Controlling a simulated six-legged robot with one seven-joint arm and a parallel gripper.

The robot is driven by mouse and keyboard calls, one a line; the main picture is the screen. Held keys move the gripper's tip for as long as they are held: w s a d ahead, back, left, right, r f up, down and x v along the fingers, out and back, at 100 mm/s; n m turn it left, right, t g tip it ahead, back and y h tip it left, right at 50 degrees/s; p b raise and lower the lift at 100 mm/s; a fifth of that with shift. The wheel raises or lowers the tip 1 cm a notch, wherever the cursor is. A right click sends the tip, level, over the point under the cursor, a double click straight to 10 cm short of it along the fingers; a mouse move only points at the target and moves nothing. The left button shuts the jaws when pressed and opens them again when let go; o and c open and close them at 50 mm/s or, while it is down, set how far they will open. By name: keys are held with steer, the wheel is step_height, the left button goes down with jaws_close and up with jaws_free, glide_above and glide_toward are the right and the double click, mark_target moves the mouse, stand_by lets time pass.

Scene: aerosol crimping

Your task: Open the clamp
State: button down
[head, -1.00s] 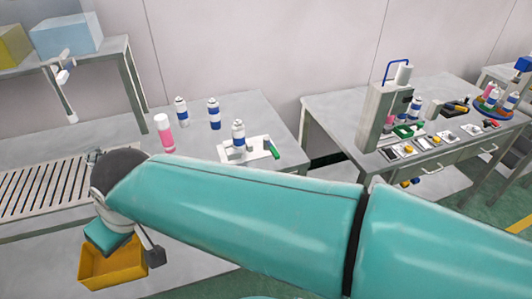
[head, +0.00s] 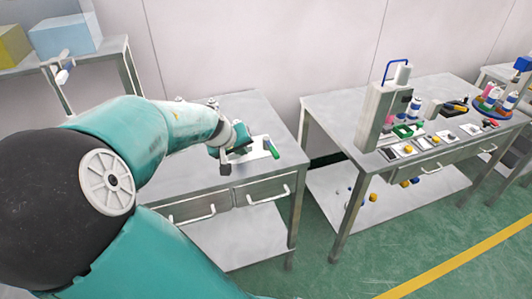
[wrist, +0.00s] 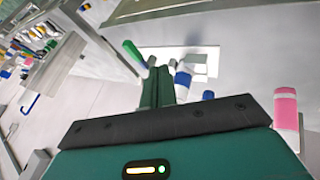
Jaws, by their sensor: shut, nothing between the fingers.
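The clamp's green handle (head: 271,148) stands out at the right end of a white base plate (head: 258,155) on the left table. In the wrist view the green handle (wrist: 134,54) lies ahead and just left of my fingers, and the base plate (wrist: 205,57) is beyond them. A blue and white can (wrist: 183,82) is right beside my fingertips in that view; my arm hides most of it in the head view. My gripper (wrist: 158,84) is shut and empty, apart from the handle as far as I can tell. In the head view my gripper (head: 225,160) is left of the handle.
A pink bottle (wrist: 286,108) stands to the right in the wrist view. The right table holds a crimping machine (head: 382,112) and several small parts. Floor between the tables is clear. A shelf with boxes (head: 66,36) stands at the back left.

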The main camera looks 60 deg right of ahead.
mark_target(271, 151)
steer(key=shift+s+d+r, duration=0.1)
steer(key=shift+d+r, duration=0.15)
steer(key=shift+r, duration=0.05)
steer(key=shift+x, duration=4.85)
steer(key=shift+s+d+f, duration=0.1)
steer(key=shift+s+d, duration=1.3)
steer(key=shift+d, duration=0.2)
